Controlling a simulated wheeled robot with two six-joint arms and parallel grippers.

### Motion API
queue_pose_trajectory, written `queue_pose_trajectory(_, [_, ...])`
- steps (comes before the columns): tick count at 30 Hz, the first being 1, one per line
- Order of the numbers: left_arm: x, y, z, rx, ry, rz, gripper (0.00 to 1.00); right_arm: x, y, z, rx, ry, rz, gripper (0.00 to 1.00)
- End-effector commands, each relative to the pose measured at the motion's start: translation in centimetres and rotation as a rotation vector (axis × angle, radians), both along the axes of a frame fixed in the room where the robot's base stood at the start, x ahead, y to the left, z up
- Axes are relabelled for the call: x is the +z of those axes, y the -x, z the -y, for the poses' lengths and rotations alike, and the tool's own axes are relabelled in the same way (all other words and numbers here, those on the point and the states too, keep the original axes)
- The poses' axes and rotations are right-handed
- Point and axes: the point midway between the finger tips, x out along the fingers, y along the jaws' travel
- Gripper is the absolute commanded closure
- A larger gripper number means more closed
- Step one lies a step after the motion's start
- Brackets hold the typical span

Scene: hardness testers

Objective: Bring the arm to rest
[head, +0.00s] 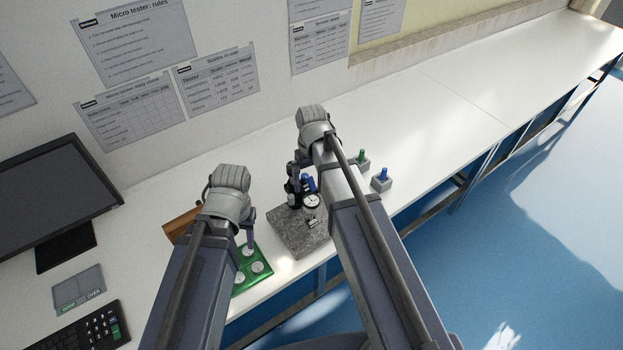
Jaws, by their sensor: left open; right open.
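My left gripper (248,237) points down over the near part of the bench, just above a green tray (265,252) with round pale discs. One finger shows; the rest is hidden by my wrist. It is open, and I see nothing held in it. My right gripper (303,165) is mostly hidden behind my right arm, by the dial tester (312,203) on its grey stone base (285,236). It is open. I cannot tell whether it touches the tester.
A green-knobbed block (362,159) and a blue-knobbed block (381,181) stand right of my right arm. A brown wooden item (180,220) sits behind my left wrist. The far right bench is clear.

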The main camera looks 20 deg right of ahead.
Motion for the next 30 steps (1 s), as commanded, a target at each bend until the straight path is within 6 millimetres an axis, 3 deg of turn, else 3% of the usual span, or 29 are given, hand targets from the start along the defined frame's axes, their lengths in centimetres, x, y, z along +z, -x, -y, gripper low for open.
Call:
queue_pose_trajectory(8, [-0.4, 0.0, 0.0, 0.000, 0.000, 0.000, 0.50, -0.3, 0.4, -0.3, 0.004, 0.001, -0.001, 0.00])
queue_pose_trajectory(11, [-1.8, 0.0, 0.0, -0.001, 0.000, 0.000, 0.50, -1.8, 2.8, -2.4, 0.028, 0.014, -0.008, 0.00])
queue_pose_trajectory(15, [-4.5, 0.0, 0.0, -0.002, 0.000, 0.000, 0.50, -4.5, 8.2, -6.4, 0.078, 0.051, -0.022, 0.00])
queue_pose_trajectory(21, [-6.6, 0.0, 0.0, -0.004, -0.001, 0.000, 0.50, -6.5, 13.6, -9.4, 0.122, 0.096, -0.029, 0.00])
queue_pose_trajectory(24, [-6.8, 0.0, 0.0, -0.005, -0.001, 0.000, 0.50, -6.7, 14.5, -9.9, 0.130, 0.106, -0.030, 0.00])
queue_pose_trajectory(30, [-6.6, 0.0, 0.0, -0.005, -0.001, 0.000, 0.50, -6.5, 14.5, -10.0, 0.129, 0.108, -0.031, 0.00])
